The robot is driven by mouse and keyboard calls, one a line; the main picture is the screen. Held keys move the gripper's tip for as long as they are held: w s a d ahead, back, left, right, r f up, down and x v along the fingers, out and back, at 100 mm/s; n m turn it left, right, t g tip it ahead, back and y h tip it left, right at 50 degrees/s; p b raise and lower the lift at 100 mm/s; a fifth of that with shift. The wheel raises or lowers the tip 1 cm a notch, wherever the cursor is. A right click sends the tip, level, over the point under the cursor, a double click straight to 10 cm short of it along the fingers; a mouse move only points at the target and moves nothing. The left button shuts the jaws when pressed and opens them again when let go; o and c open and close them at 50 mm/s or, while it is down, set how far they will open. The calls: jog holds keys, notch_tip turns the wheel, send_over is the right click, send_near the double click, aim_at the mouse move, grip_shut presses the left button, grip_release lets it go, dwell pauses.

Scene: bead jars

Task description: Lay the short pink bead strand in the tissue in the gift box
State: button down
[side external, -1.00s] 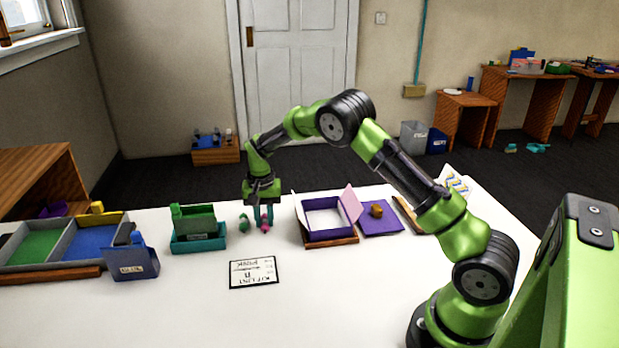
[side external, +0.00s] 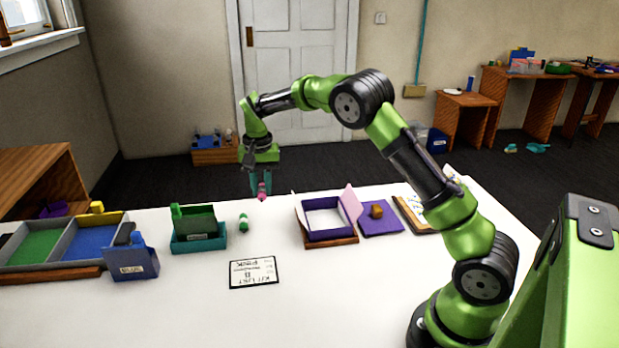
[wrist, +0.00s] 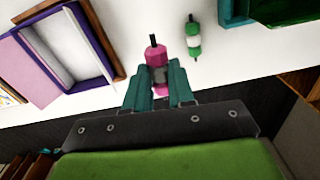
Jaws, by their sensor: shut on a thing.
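My gripper (side external: 261,187) is shut on the short pink bead strand (side external: 262,196) and holds it up above the far part of the white table. In the wrist view the pink strand (wrist: 156,57) sits between the teal fingers (wrist: 158,85), with a dark tip and a grey part showing. The purple gift box (side external: 329,232) stands open to the right of my gripper in the side view, with white tissue (side external: 325,217) inside and a pink lid flap (side external: 351,204). The box (wrist: 45,59) is at upper left in the wrist view.
A green and white strand (side external: 243,222) lies on the table, also in the wrist view (wrist: 194,38). A teal and green container (side external: 198,236) stands left of it. A kit list card (side external: 254,272) lies in front. A purple mat (side external: 381,222) with a brown block is right of the box.

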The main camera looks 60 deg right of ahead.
jog(key=s+d+r, duration=0.2)
jog(key=s+d, duration=0.2)
jog(key=d, duration=0.1)
send_over(325, 225)
jog(key=f, duration=0.1)
jog(key=shift+n, duration=0.5)
notch_tip(325, 225, down, 6)
jog(key=shift+d+r, duration=0.1)
jog(key=shift+f, duration=2.3)
jog(key=shift+f, duration=0.1)
jog(key=c, duration=1)
grip_release()
jog(key=shift+o, duration=0.2)
